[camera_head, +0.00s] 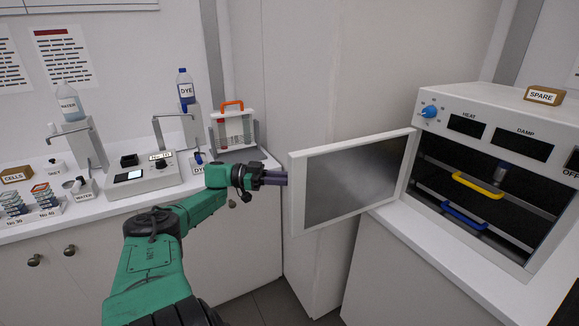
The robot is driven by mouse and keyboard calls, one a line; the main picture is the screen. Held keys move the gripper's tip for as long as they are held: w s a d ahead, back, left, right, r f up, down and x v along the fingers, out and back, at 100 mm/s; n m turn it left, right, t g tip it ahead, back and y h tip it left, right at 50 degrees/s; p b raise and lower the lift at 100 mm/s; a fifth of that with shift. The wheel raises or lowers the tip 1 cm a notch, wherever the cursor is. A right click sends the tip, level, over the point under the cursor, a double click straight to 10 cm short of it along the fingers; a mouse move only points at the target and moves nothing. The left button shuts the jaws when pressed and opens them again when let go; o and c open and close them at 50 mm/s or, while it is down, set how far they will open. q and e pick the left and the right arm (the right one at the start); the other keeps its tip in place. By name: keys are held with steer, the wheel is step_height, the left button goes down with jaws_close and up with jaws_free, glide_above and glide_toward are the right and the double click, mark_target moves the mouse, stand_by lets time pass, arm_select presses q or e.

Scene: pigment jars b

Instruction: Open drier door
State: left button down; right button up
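The drier (436,94) is a white box on the right counter with a blue knob, "HEAT" and "DAMP" panels and a dark inside. Its white-framed door with a dark pane (350,180) stands swung wide open to the left. Inside the drier are shelves with a yellow handle (477,187) and a blue handle (464,217). My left gripper (284,178) is beside the door's free edge, pointing right. Its fingertips are close to the edge; I cannot tell if they touch it. The fingers look close together, but their gap does not show. My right gripper is out of view.
The left counter holds a labelled device (143,177), a rack with an orange handle (233,132), a DYE bottle (185,88), a WATER bottle (68,101) and small labelled racks. A SPARE block (544,95) sits on the drier. A floor gap separates the counters.

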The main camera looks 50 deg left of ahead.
arm_select(q)
steer(key=shift+a, duration=0.1)
stand_by(0.3)
steer(key=c, duration=0.8)
jaws_free()
steer(key=shift+w, duration=0.15)
